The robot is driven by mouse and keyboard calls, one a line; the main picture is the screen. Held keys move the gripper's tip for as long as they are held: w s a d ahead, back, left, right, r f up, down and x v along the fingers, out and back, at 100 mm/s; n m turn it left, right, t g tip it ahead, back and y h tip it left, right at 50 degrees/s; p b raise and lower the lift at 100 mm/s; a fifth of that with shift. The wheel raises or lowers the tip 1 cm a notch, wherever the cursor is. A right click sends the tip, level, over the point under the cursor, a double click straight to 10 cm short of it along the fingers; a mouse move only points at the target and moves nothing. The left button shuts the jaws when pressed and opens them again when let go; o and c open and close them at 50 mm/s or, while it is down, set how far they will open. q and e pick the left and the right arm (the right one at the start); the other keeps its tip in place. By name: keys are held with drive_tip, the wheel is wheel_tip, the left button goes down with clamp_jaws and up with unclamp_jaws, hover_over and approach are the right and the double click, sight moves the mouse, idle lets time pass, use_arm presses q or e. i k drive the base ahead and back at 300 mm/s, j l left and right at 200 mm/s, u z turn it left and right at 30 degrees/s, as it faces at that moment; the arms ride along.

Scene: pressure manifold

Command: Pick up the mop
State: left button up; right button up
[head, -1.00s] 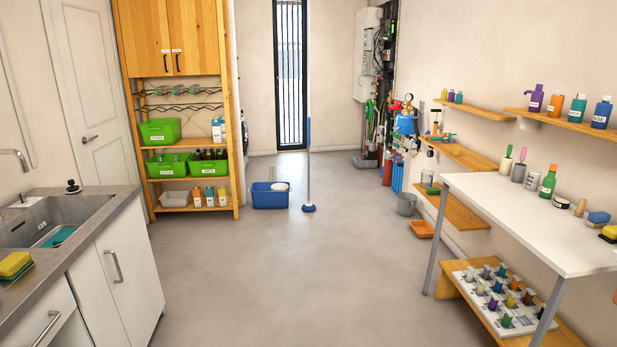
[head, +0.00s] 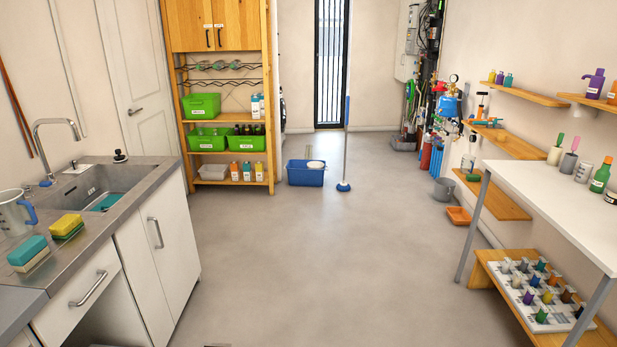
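The mop (head: 346,150) stands upright on the floor in the middle distance, right of the blue bucket. It has a thin grey pole, a blue grip at the top and a round blue head (head: 343,187) on the floor. The blue rectangular bucket (head: 306,177) stands just left of it, with a pale round thing at its top. Neither of my grippers shows in the head view.
The floor (head: 300,250) between me and the mop is clear. A sink counter (head: 155,190) lines the left, and a white table (head: 545,195) with a low wooden bench stands at the right. A wooden shelf unit (head: 272,100) stands left of the bucket.

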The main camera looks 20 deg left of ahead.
sight(342, 186)
drive_tip(key=i+u, duration=0.25)
drive_tip(key=i, duration=4.6)
drive_tip(key=j+u, duration=0.05)
drive_tip(key=j, duration=0.1)
